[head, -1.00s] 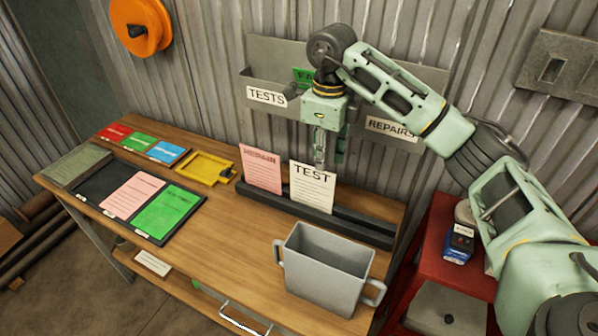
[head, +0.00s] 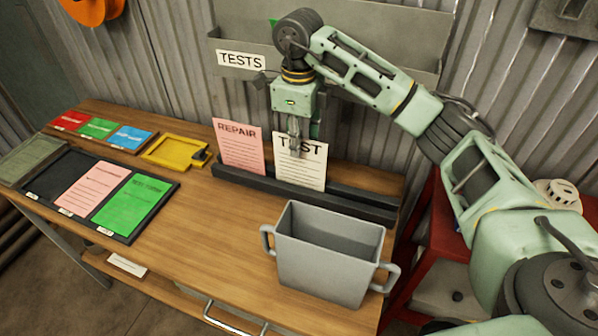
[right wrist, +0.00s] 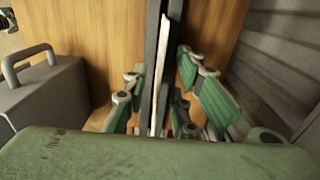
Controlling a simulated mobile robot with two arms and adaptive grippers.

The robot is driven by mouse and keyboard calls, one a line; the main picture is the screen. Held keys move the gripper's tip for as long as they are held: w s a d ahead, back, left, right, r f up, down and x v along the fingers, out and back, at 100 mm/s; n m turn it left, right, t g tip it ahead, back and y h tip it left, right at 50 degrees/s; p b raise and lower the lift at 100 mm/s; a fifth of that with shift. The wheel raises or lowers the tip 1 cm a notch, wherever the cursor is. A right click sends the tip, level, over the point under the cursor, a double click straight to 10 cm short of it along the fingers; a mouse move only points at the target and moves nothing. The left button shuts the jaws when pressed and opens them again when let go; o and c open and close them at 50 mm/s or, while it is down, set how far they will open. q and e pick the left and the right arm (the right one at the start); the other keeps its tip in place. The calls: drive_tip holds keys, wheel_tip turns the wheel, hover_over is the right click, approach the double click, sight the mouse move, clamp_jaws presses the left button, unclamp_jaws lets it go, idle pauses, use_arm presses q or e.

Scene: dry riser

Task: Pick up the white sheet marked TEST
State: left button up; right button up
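The white sheet marked TEST (head: 300,175) stands upright in a dark slotted rack (head: 345,206) at the back of the wooden bench, right of a pink REPAIR sheet (head: 240,147). My right gripper (head: 297,148) is at the top of the TEST sheet, pointing down, and covers part of its heading. In the right wrist view the right gripper (right wrist: 162,72) is open, with one finger on each side of the sheet (right wrist: 159,90), which shows edge-on. A gap shows between the fingers and the sheet.
A grey two-handled bin (head: 325,270) stands in front of the rack. A black tray (head: 65,165) with pink and green sheets and a yellow holder (head: 172,150) lie to the left. A wall pocket labelled TESTS (head: 240,60) hangs behind.

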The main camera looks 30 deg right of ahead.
sight(304, 166)
drive_tip(key=f+p, duration=0.1)
drive_tip(key=f, duration=0.1)
drive_tip(key=s+f, duration=0.1)
drive_tip(key=f, duration=0.1)
drive_tip(key=d+f+p, duration=0.1)
drive_tip(key=f, duration=0.1)
drive_tip(key=shift+s+f+p, duration=0.15)
drive_tip(key=shift+f+p, duration=0.2)
drive_tip(key=shift+f, duration=0.3)
drive_tip(key=shift+c, duration=0.4)
clamp_jaws()
